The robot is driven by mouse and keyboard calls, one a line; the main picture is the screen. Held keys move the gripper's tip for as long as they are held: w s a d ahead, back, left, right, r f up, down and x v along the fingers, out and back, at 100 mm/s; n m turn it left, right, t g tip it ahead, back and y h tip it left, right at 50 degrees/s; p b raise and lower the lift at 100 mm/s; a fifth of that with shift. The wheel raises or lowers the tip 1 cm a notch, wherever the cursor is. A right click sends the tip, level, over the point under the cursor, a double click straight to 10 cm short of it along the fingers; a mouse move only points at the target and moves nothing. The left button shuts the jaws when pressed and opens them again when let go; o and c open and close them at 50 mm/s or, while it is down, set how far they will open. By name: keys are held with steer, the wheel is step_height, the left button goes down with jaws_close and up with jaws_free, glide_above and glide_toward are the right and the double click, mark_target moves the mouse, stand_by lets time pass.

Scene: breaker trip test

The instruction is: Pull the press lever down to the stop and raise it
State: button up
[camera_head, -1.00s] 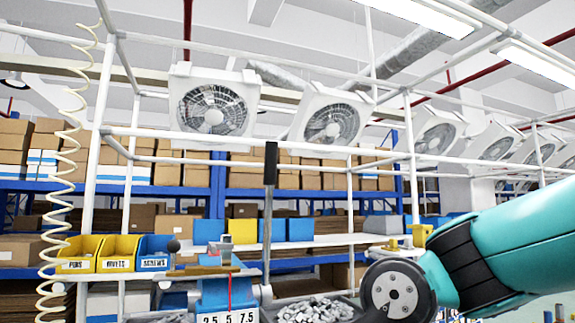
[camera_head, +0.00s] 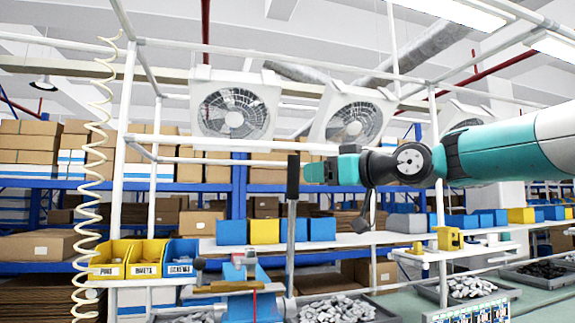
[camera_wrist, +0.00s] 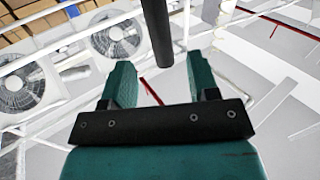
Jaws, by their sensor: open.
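The press lever (camera_head: 293,180) stands upright, a grey rod with a black grip on top. It rises from the blue press (camera_head: 240,300) at the bottom of the head view, whose lower part is cut off. My gripper (camera_head: 312,172) is level with the black grip, just to its right, pointing left. In the wrist view my gripper (camera_wrist: 160,68) is open, with its two teal fingers apart. The black grip (camera_wrist: 156,30) comes down from the top edge to about the gap between the fingertips. I cannot tell whether it touches a finger.
Yellow and blue bins (camera_head: 147,258) stand left of the press. A coiled hose (camera_head: 98,180) hangs at far left. A tray of metal parts (camera_head: 340,309) lies right of the press. White frame posts (camera_head: 437,215) and fans (camera_head: 235,105) stand behind.

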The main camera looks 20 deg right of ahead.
mark_target(288, 176)
steer(key=p+x, duration=0.4)
steer(key=x, duration=0.4)
steer(key=shift+a+r, duration=0.1)
steer(key=shift+r, duration=0.05)
steer(key=shift+w+a, duration=0.25)
steer(key=shift+w, duration=0.2)
steer(key=shift+f, duration=0.2)
jaws_close()
